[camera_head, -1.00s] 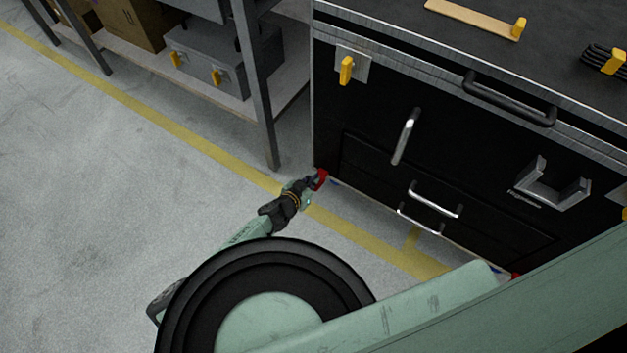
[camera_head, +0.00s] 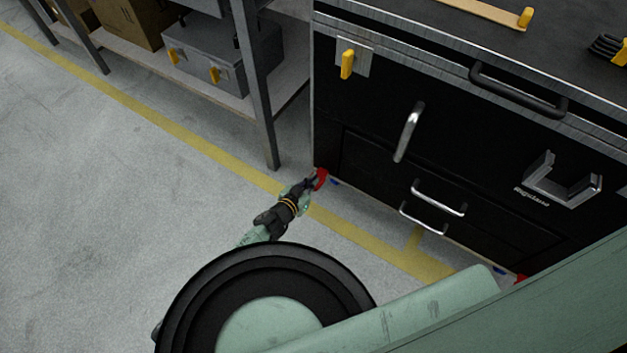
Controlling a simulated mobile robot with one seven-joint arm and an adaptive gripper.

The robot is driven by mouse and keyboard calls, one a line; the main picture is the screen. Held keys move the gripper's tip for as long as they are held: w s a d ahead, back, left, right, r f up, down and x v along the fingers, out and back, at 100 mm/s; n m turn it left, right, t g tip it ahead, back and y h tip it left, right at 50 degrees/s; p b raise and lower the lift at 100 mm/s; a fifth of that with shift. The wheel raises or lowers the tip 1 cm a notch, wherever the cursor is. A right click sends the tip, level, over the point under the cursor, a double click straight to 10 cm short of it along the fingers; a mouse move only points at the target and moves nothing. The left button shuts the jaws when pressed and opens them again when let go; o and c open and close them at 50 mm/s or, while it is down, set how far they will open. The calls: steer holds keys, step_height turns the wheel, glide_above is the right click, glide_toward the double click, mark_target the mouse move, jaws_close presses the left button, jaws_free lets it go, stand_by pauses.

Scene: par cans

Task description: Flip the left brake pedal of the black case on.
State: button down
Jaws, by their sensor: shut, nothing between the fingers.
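The black case (camera_head: 365,140) stands at the right, with metal edges, a black top handle and silver handles on its front. Its left brake pedal (camera_head: 321,177) is a small red piece at the foot of the case's left front corner. My gripper (camera_head: 313,183) is shut and empty, low by the floor, with its fingertips at the red pedal. Whether they touch, and the pedal's exact tilt, is too small to tell. Another red pedal (camera_head: 521,278) shows at the lower right, partly hidden by my arm.
A metal shelf rack with a grey case (camera_head: 222,62) and cardboard boxes stands at the upper left, its post (camera_head: 257,95) close to the black case. A yellow latch (camera_head: 347,64) sits on the case front. The floor (camera_head: 100,200) at the left is clear.

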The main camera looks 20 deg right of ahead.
steer(key=shift+s+a+f+b, duration=0.15)
steer(key=shift+a+f+b, duration=0.05)
steer(key=shift+f+b, duration=0.55)
steer(key=shift+s+a+f+b, duration=0.15)
steer(key=shift+f+b, duration=0.55)
steer(key=shift+f, duration=0.05)
steer(key=shift+s+a+f+b, duration=0.15)
steer(key=shift+a+f+b, duration=0.05)
steer(key=shift+f+b, duration=0.55)
steer(key=shift+f, duration=0.15)
